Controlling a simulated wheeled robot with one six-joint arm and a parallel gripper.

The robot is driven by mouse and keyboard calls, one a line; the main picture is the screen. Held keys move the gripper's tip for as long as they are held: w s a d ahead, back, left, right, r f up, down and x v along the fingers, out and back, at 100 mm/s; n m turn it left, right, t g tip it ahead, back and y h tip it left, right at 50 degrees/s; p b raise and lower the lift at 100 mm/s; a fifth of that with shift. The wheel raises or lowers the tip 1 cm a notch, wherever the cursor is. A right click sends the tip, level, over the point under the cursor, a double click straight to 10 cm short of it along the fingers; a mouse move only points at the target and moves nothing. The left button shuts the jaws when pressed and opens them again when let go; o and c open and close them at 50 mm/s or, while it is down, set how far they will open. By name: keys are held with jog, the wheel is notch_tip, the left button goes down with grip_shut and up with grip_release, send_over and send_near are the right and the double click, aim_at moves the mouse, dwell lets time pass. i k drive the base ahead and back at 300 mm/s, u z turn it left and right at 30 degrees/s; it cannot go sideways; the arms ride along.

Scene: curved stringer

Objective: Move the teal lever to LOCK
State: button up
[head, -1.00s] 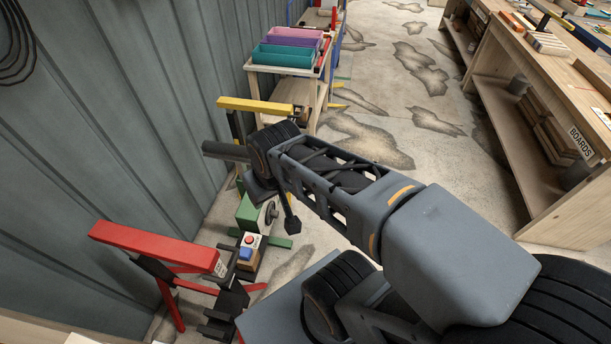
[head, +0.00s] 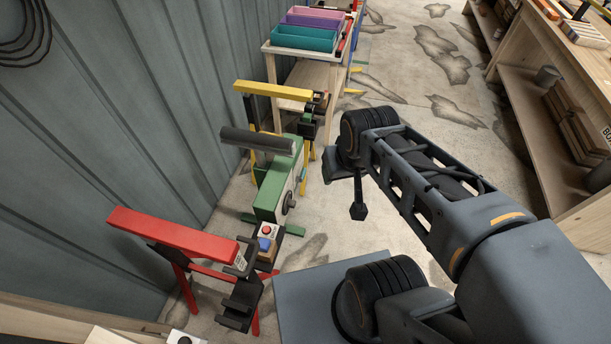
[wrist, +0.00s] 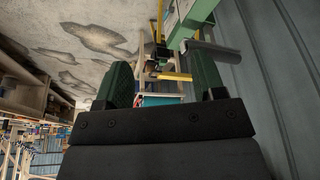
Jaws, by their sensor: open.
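No teal lever can be made out in either view. A green machine (head: 278,185) stands by the wall in the head view, with a thick grey cylinder (head: 257,141) across its top and a dark round knob on its side. The machine (wrist: 188,18) and its grey cylinder (wrist: 210,50) also show at the top of the wrist view. My gripper (wrist: 162,80) is open, with its two dark green fingers apart and nothing between them. In the head view my arm is right of the machine, and the fingers cannot be made out.
A yellow-topped stand (head: 272,90) and a cart with teal and purple bins (head: 303,38) are beyond. A wooden bench (head: 545,130) is right; floor between is clear.

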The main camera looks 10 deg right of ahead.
aim_at(299, 178)
jog(key=u, duration=3)
jog(key=k, duration=1.35)
jog(key=z, duration=1.8)
